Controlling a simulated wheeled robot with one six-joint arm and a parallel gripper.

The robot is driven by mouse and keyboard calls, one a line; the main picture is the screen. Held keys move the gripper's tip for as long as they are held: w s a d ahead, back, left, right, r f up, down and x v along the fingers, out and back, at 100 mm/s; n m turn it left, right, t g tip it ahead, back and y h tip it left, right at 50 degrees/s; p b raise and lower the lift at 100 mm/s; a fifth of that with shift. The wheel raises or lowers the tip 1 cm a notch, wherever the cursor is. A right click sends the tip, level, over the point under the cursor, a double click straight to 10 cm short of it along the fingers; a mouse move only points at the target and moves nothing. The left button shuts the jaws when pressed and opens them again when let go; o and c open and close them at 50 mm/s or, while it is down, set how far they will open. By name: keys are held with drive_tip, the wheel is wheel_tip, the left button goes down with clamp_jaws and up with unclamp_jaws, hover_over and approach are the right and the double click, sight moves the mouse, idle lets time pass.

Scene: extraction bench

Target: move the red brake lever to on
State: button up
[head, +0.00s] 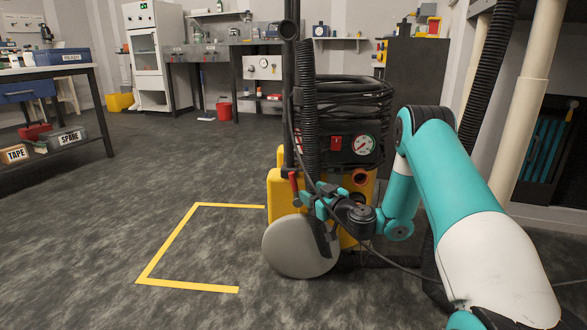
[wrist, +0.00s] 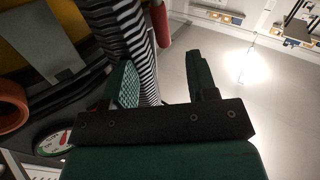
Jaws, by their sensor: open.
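The red brake lever (head: 294,184) is on the left side of the yellow extraction machine (head: 276,192), above its grey wheel. My gripper (head: 309,196) is open, just to the right of the lever in the head view. In the wrist view, the red lever (wrist: 160,24) shows beyond the open fingers (wrist: 163,75), near the gap between them and apart from both. The lever's lower end and any on or off marking cannot be made out.
A black ribbed hose (head: 309,110) rises beside the lever; it passes close by the left finger in the wrist view (wrist: 130,40). A grey wheel (head: 300,246) sits below my gripper. Yellow floor tape (head: 170,240) marks clear floor to the left.

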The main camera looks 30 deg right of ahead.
sight(296, 184)
drive_tip(key=shift+w+a+r+p, duration=0.2)
drive_tip(key=shift+w+p, duration=0.7)
drive_tip(key=shift+p, duration=0.8)
drive_tip(key=shift+w+a+r+p, duration=0.15)
drive_tip(key=shift+w+p, duration=0.75)
drive_tip(key=shift+p, duration=0.8)
drive_tip(key=w, duration=0.1)
drive_tip(key=w+b, duration=0.1)
drive_tip(key=w, duration=0.1)
drive_tip(key=w+f+b, duration=0.1)
drive_tip(key=w, duration=0.1)
drive_tip(key=shift+a, duration=0.15)
drive_tip(key=shift+w+r, duration=0.1)
drive_tip(key=shift+w, duration=0.3)
drive_tip(key=shift+c, duration=0.3)
clamp_jaws()
